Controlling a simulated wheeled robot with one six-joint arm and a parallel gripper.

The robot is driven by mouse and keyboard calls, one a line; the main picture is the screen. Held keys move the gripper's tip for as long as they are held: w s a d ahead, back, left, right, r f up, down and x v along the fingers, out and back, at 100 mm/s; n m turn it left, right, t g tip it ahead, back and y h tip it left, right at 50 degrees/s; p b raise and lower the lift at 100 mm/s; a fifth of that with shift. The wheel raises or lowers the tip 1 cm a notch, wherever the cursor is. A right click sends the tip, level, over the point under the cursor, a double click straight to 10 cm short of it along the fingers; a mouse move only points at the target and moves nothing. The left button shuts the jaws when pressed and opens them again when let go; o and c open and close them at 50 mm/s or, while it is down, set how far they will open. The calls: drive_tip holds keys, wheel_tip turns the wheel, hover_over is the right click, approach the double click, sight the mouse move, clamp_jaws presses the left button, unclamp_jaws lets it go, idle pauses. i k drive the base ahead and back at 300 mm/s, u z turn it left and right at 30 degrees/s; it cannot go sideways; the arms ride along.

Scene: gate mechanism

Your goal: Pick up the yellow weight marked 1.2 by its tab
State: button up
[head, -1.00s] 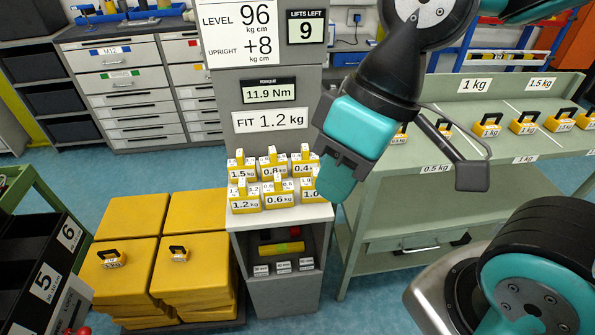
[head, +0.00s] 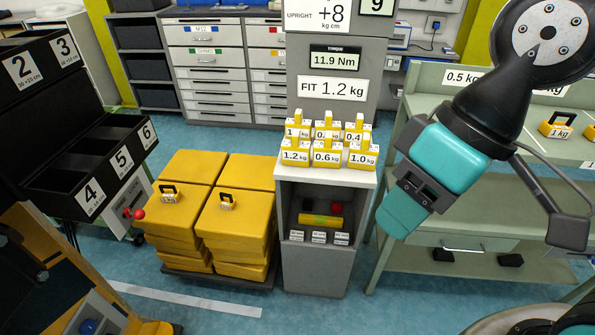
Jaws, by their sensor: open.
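The yellow weight marked 1.2 kg (head: 295,156) stands at the front left of a group of yellow weights on the grey pedestal's white top. My gripper (head: 400,215) is to the right of the pedestal, apart from the weights and pointing down and left. It is seen from its side, so the gap between its fingers is hidden. Nothing shows in it.
The 0.6 kg weight (head: 327,155) is close beside it, with the 1.0 kg weight (head: 362,157) farther right and more weights behind. A green bench (head: 470,200) stands right. Stacked yellow blocks (head: 235,215) stand left. A black bin rack (head: 75,165) is far left.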

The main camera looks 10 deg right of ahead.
sight(296, 152)
drive_tip(key=u, duration=0.5)
drive_tip(key=i, duration=0.9)
drive_tip(key=u, duration=0.1)
